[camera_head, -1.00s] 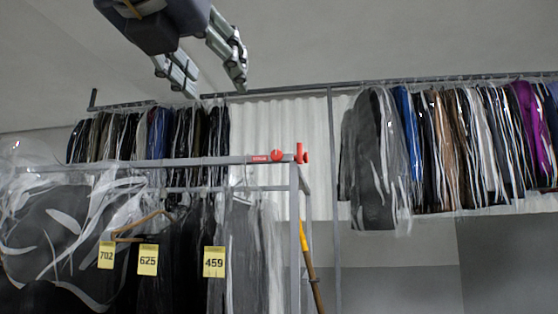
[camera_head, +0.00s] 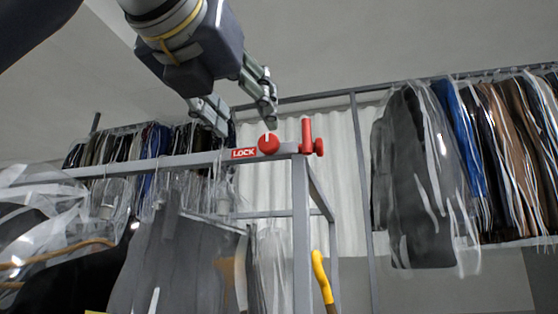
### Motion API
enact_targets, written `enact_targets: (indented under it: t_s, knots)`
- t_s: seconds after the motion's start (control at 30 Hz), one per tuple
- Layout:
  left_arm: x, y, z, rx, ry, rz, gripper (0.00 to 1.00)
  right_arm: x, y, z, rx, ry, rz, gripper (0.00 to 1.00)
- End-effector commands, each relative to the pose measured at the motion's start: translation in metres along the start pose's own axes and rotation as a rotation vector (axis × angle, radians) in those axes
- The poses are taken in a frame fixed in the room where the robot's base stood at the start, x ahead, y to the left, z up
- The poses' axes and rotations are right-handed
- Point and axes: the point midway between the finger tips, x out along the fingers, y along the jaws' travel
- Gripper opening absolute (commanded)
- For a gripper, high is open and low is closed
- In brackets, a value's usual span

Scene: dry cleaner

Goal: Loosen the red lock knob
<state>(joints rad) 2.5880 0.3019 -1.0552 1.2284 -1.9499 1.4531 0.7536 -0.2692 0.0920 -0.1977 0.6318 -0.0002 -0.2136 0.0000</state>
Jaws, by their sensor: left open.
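The red lock knob (camera_head: 268,144) is a round red disc with a white mark on its upper part. It sits on the front top rail of the grey garment rack, right of a red label reading LOCK (camera_head: 244,153). My left gripper (camera_head: 246,122) comes in from the top left and points down. Its two fingers are apart and empty. In the picture they end just above and left of the knob, and I see no contact. My right gripper is not in view.
A red post with a side knob (camera_head: 308,138) stands on the rack's corner. Bagged garments (camera_head: 175,255) hang below the rail (camera_head: 130,163). A yellow-handled pole (camera_head: 321,275) leans by the rack post. More bagged clothes (camera_head: 425,180) hang from a rail at right.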

Motion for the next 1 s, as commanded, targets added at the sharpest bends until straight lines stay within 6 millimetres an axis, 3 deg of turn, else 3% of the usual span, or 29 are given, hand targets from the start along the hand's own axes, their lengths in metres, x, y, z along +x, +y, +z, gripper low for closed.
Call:
enact_targets:
  t_s: [0.17, 0.3, 0.47, 0.7, 1.0]
  knots:
    - [0.010, 0.000, 0.002, -0.001, 0.002, 0.000, 0.51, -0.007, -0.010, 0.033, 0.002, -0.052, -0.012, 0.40]
    - [0.034, 0.001, 0.003, -0.001, 0.004, 0.001, 0.51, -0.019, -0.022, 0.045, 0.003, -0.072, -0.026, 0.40]
    - [0.066, 0.000, 0.003, 0.000, 0.004, 0.000, 0.51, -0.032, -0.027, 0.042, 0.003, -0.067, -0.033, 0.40]
    - [0.100, 0.001, 0.002, -0.001, 0.002, 0.001, 0.51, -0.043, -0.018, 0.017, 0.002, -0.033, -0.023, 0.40]
    - [0.109, 0.000, 0.000, -0.001, 0.000, -0.001, 0.51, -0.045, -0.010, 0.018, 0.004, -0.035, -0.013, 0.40]
